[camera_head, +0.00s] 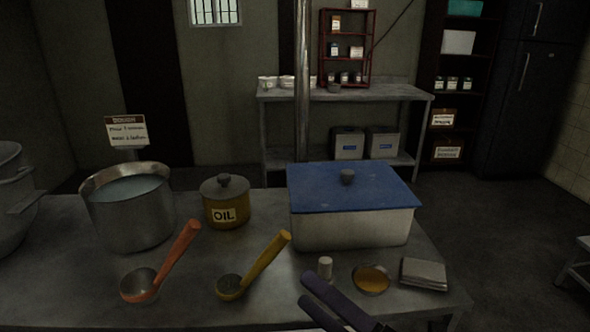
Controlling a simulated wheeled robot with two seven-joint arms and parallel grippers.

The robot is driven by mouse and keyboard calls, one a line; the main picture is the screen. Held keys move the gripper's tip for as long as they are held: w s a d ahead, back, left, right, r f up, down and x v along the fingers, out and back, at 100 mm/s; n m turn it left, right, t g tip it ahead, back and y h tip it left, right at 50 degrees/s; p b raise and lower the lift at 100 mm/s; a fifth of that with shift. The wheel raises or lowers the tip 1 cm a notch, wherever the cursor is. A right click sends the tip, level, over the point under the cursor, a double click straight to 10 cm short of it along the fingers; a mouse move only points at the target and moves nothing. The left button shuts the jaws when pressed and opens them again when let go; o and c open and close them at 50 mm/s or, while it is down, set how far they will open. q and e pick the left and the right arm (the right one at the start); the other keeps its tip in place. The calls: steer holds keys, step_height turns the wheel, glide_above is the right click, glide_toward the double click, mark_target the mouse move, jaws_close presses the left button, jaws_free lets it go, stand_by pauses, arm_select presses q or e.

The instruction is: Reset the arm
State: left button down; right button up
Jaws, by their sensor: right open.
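My right gripper (305,290) shows at the bottom edge, right of centre, with two dark fingers pointing up and left. Its fingers are apart and hold nothing. They are near the table's front, just in front of a small pale cylinder (325,267). The rest of the right arm is mostly out of the picture. My left gripper is not in view.
Open floor lies right.

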steer(key=s+d+f+m+t+h, duration=0.1)
steer(key=s+d+f+m+h, duration=0.1)
steer(key=d+f+m+h, duration=0.55)
steer(key=s+d+f+m+t+h, duration=0.15)
steer(key=f+m+h, duration=0.25)
steer(key=f+m, duration=0.75)
steer(key=s+d+f+m+g+h, duration=0.2)
steer(key=s+d+f+m+g, duration=0.2)
steer(key=s+f+m, duration=0.6)
steer(key=s+f+g, duration=0.2)
steer(key=s, duration=0.1)
steer(key=shift+m+g+h, duration=0.3)
steer(key=shift+g+h, duration=0.05)
